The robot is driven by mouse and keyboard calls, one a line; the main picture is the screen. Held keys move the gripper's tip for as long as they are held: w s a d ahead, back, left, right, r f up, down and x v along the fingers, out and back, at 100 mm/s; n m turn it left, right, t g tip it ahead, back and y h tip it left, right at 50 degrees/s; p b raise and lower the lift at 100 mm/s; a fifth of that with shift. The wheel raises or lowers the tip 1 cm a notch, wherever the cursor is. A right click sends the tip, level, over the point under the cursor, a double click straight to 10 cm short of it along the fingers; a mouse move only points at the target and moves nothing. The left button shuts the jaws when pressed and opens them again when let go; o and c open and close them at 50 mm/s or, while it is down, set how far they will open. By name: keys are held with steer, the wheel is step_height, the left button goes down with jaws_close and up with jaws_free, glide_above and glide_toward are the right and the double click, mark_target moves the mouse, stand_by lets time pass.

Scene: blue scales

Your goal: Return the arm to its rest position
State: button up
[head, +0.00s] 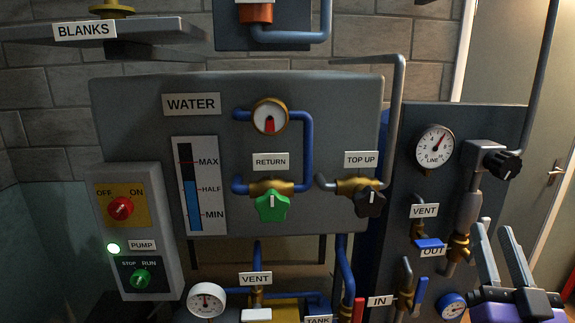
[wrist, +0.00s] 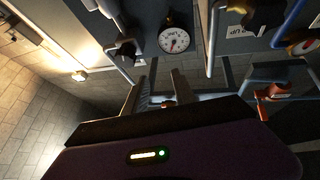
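My gripper (head: 492,234) is at the lower right of the head view, in front of the right panel with the OUT and VENT valves. Its two fingers point up and stand apart, with nothing visible between them. In the wrist view, my gripper (wrist: 155,84) also shows with its fingers apart and empty. Its purple body fills the bottom of that view. The rest of my arm is out of the head view.
The dark panel with the LINE gauge (head: 433,146), black knob (head: 503,165) and blue OUT handle (head: 431,243) is behind my gripper. The WATER board (head: 330,110) is in the middle, and the pump box (head: 160,215) at left. A door (head: 525,75) is at right.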

steer(key=s+a+f+n+g+y, duration=0.1)
steer(key=s+a+f+g+y, duration=0.1)
steer(key=s+a+f, duration=0.3)
steer(key=s+a+f+n+g+y, duration=0.1)
steer(key=s+a+f, duration=0.4)
steer(key=s+f, duration=0.7)
steer(key=s+a+f+n+g+y, duration=0.2)
steer(key=s+a+f+g, duration=0.3)
steer(key=s, duration=1.2)
step_height(320, 180, down, 3)
steer(key=shift+s+a+f+y, duration=0.15)
steer(key=shift+s+a+y, duration=0.05)
steer(key=shift+y, duration=0.4)
